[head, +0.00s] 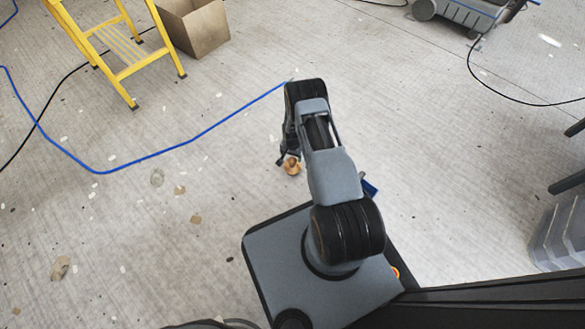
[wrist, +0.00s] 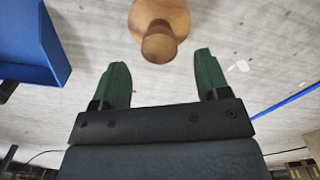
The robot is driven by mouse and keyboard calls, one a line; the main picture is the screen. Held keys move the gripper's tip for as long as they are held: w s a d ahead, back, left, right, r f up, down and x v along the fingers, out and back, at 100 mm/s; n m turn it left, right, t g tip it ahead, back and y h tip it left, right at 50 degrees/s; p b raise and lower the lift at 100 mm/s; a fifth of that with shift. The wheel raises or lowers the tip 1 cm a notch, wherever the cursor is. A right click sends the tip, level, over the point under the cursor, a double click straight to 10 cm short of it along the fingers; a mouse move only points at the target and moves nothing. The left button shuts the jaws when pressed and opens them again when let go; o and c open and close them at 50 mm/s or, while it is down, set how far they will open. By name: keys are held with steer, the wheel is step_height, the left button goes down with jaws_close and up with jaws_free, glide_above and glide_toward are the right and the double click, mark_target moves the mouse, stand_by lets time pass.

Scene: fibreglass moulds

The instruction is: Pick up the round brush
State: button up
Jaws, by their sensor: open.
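The round brush (head: 292,167) is a small wooden piece by the end of my arm in the head view, partly hidden by the gripper. In the wrist view the wooden brush (wrist: 160,22) shows a round body and a rounded knob at the top centre. My gripper (wrist: 160,72) is open, with its two green fingers apart. The knob lies just beyond the fingertips, in line with the gap between them, and nothing is held. In the head view my gripper (head: 286,157) is small and dark beside the brush.
A blue box-like thing (wrist: 25,45) is at the left of the wrist view. A blue cable (head: 190,140) crosses the floor. A yellow stepladder (head: 130,65) and cardboard box (head: 195,27) stand upper left. Flat scraps and flecks dot the mostly open floor.

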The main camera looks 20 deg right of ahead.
mark_target(293, 159)
step_height(293, 159, down, 5)
steer(key=b, duration=0.3)
steer(key=shift+d+f, duration=0.1)
steer(key=shift+f, duration=0.05)
steer(key=shift+c, duration=0.5)
jaws_close()
